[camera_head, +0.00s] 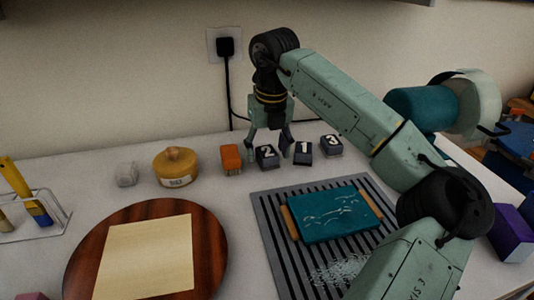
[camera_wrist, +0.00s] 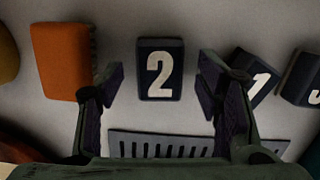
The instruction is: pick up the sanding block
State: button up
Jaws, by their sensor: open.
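No block is labelled as the sanding block, so I cannot tell for sure which it is. A dark block marked 2 (camera_head: 267,157) stands on the table, with a dark block marked 1 (camera_head: 303,153) and one marked 3 (camera_head: 331,145) to its right. An orange block (camera_head: 231,159) is just to its left. My gripper (camera_head: 268,141) is open and points down over block 2. In the wrist view, block 2 (camera_wrist: 160,68) lies between the two spread fingers, with gaps on both sides. The orange block (camera_wrist: 63,60) is outside the left finger.
A slotted grey tray (camera_head: 264,225) holding a teal slab (camera_head: 335,215) lies in front. A round wooden board (camera_head: 80,262) with a pale sheet (camera_head: 146,257) is front left. A mustard pot (camera_head: 175,168) and small clear cup (camera_head: 126,174) stand left of the orange block.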

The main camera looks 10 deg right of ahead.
jog(key=shift+f, duration=0.3)
jog(key=shift+c, duration=0.4)
jog(key=c, duration=1.2)
jog(key=shift+r, duration=0.1)
jog(key=shift+r+b, duration=0.35)
jog(key=shift+r, duration=0.45)
jog(key=shift+s+a+r+b, duration=0.1)
jog(key=shift+s+r+b, duration=0.2)
jog(key=shift+r+b, duration=0.35)
jog(key=s+a+b, duration=0.1)
jog(key=s, duration=0.4)
jog(key=s+a+r+b, duration=0.1)
jog(key=s, duration=0.4)
jog(key=s+a+r+b, duration=0.1)
jog(key=s, duration=0.4)
jog(key=shift+a+b, duration=0.1)
jog(key=shift+b, duration=0.2)
